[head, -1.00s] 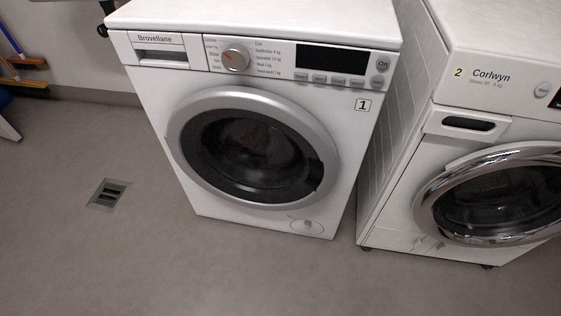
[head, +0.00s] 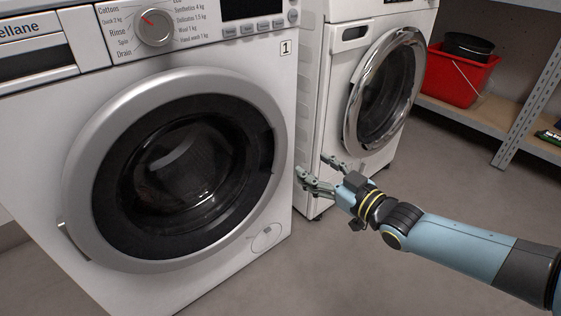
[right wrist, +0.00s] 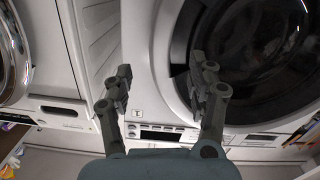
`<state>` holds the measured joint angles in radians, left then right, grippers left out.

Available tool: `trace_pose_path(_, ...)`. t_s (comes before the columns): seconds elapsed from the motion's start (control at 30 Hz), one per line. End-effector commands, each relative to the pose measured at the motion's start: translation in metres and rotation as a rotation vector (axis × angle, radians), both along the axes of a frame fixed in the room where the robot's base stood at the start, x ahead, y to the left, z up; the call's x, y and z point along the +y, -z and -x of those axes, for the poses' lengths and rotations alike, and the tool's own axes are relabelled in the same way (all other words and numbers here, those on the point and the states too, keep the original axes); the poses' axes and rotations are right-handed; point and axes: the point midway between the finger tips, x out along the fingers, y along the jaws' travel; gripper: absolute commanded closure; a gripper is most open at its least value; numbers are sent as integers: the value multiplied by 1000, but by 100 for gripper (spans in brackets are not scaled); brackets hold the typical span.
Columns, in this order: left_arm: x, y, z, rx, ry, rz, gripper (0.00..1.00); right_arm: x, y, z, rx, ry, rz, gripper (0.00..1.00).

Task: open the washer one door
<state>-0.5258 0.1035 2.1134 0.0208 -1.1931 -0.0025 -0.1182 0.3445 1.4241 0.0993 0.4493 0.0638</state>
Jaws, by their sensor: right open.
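Washer one (head: 40,160), the white machine with the label "1", fills the left of the head view. Its round door (head: 92,128) has a wide silver ring and dark glass, and looks shut. A small tab (head: 68,240) shows at the ring's lower left. My right gripper (head: 313,169) is open and empty, right of the door, in front of the gap between the two machines. In the right wrist view, its two fingers stand apart (right wrist: 160,78), with washer one's door ring (right wrist: 172,55) behind and beside the right finger. My left gripper is not in view.
Washer two (head: 316,90), with a chrome-ringed door (head: 357,88), stands just right of washer one. A metal shelf (head: 530,98) holds a red bucket (head: 460,76) at the back right. The grey floor (head: 430,185) is clear in front.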

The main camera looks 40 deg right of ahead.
Motion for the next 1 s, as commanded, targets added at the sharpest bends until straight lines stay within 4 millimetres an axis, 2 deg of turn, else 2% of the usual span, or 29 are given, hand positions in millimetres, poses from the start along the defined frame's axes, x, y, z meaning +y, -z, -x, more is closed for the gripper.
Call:
trace_pose_path(0.13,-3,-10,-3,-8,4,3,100,4,-12,-11,-56,-19,-2,42)
trace_pose_path(0.27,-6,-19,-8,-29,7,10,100,5,-14,-28,-63,-21,-2,42)
trace_pose_path(0.57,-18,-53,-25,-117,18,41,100,10,-10,-90,-57,-20,-3,42)
trace_pose_path(0.8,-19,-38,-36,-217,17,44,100,12,-13,-112,-55,-20,-2,42)
trace_pose_path(1.0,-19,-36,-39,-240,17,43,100,12,-14,-116,-56,-20,-3,42)
